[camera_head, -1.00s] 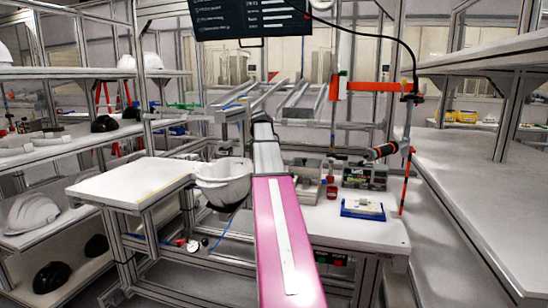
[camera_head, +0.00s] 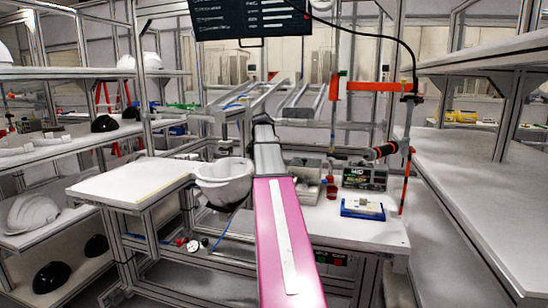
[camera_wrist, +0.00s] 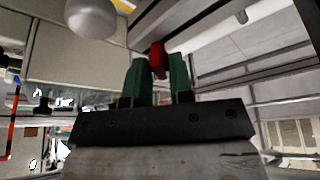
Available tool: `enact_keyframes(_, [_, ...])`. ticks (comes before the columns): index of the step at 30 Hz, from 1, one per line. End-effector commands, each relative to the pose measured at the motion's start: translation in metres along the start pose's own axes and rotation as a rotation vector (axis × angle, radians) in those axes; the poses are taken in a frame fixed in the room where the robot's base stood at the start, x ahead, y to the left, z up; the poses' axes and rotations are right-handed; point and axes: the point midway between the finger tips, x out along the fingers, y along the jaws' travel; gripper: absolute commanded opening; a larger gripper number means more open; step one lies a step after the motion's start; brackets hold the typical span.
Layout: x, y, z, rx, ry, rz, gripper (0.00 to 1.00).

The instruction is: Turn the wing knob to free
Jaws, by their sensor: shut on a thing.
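The red wing knob (camera_wrist: 157,50) shows in the wrist view, under a dark metal frame beam. My gripper (camera_wrist: 158,68) has two green fingers, one on each side of the knob, and is shut on it. The knob's lower part is between the fingers, and its mounting is hard to make out. In the head view my pink arm reaches away over the bench, and both the gripper and the knob are hidden behind its far end.
A white helmet shell (camera_head: 224,182) sits left of my arm, by a white table (camera_head: 130,182). A blue tray (camera_head: 363,209) and a boxed device (camera_head: 364,178) stand on the right bench. A rounded pale object (camera_wrist: 92,16) hangs at upper left in the wrist view.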

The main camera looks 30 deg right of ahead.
Motion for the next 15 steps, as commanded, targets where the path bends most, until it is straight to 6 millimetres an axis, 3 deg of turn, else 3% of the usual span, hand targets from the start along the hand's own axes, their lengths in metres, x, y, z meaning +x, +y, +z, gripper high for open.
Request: enact_keyframes(15, [0.0001,0.0029,-0.0002,-0.382,0.001,-0.159,0.00])
